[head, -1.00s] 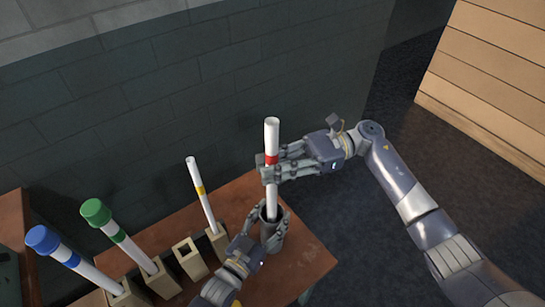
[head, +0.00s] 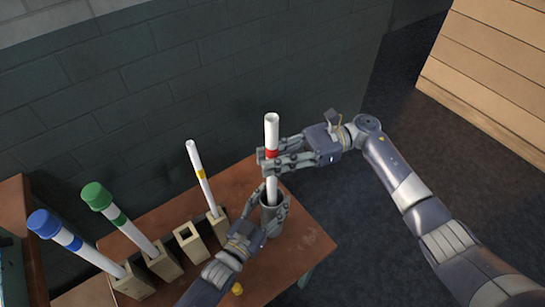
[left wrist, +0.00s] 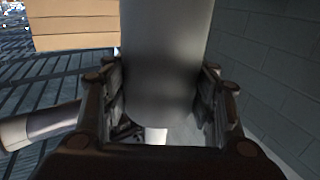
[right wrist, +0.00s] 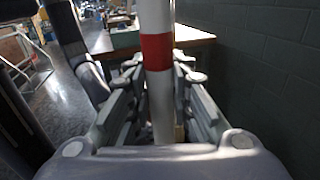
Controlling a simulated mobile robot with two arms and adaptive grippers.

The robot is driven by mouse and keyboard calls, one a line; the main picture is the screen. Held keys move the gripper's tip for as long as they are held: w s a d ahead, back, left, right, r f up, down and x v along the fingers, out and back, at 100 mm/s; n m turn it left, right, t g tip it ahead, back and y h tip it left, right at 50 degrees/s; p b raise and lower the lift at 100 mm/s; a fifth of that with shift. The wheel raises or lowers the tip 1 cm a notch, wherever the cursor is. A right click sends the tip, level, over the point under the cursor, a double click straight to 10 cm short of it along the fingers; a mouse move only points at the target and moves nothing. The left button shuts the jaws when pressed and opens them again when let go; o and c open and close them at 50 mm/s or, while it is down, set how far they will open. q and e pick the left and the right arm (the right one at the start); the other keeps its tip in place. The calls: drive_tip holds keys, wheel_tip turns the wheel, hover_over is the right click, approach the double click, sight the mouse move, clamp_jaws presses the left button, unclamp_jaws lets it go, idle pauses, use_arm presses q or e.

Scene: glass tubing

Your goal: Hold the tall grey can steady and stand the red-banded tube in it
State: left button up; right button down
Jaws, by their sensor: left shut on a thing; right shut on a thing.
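The tall grey can (head: 270,222) stands upright near the right part of the brown table. My left gripper (head: 275,203) is shut around its sides; the can also fills the middle of the left wrist view (left wrist: 165,60). The white red-banded tube (head: 271,130) is upright above the can, its lower part at the can's mouth. Its lower end is hidden, so I cannot tell how deep it is. My right gripper (head: 268,162) is shut on the tube around the red band; the band shows between its fingers in the right wrist view (right wrist: 157,50).
Left on the table (head: 300,240), a blue-capped tube (head: 75,243), a green-capped tube (head: 118,217) and a yellow-banded tube (head: 201,175) stand in tan holders. One tan holder (head: 190,242) is empty. A dark block wall (head: 180,100) rises behind.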

drive_tip(key=shift+f, duration=0.85)
drive_tip(key=c, duration=1.4)
unclamp_jaws()
drive_tip(key=shift+o, duration=0.2)
drive_tip(key=v, duration=1.2)
use_arm(q)
drive_tip(key=o, duration=1.2)
drive_tip(key=shift+o, duration=0.2)
